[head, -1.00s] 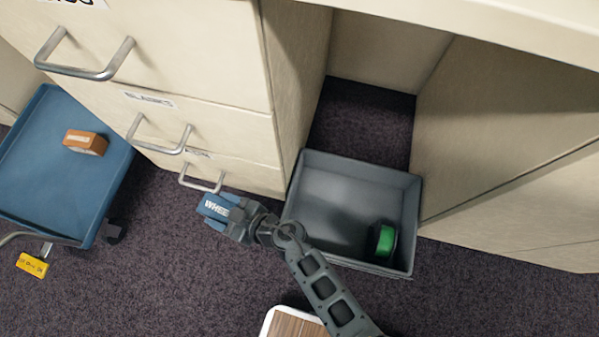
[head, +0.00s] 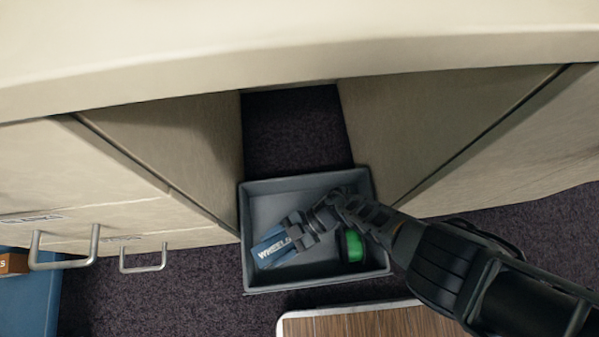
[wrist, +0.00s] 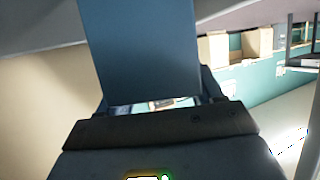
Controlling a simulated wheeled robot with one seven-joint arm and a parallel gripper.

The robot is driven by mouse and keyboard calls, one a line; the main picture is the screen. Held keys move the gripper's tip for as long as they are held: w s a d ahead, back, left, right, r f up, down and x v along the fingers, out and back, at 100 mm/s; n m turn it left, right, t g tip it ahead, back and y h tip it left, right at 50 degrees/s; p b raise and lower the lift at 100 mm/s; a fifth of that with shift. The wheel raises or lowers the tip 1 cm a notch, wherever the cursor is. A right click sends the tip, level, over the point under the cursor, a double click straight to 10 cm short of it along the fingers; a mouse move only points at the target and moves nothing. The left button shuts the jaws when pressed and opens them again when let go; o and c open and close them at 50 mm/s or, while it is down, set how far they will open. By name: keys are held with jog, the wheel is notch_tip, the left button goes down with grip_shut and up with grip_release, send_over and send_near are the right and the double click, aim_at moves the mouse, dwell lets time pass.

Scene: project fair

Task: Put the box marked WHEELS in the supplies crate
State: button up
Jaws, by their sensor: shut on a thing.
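The blue box marked WHEELS (head: 273,248) is in my gripper (head: 298,231), which is shut on it. In the head view the box and gripper show over the left part of the grey supplies crate (head: 246,215). I cannot tell whether the box touches the crate floor. In the wrist view the blue box (wrist: 138,50) stands up from the gripper (wrist: 150,105) and fills the upper middle. A green round thing (head: 351,246) lies in the crate at the right, beside my arm.
The crate sits on dark carpet (head: 295,130) between two beige cabinet sides, under a beige top (head: 300,50). Drawer handles (head: 145,262) stick out at the left. A blue cart (head: 30,310) with an orange box (head: 13,263) is at the far left. A wood-topped surface (head: 360,322) is at the bottom.

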jog(key=shift+w+d+f+b, duration=0.15)
jog(key=shift+f+b, duration=0.25)
jog(key=shift+f, duration=0.4)
notch_tip(320, 180, down, 10)
jog(key=b, duration=1)
jog(key=shift+f, duration=0.1)
jog(key=o, duration=1.2)
jog(key=shift+c, duration=0.2)
jog(key=shift+w, duration=0.1)
jog(key=p+v, duration=0.2)
jog(key=v, duration=0.5)
jog(key=shift+d+r, duration=0.2)
jog(key=shift+r, duration=0.05)
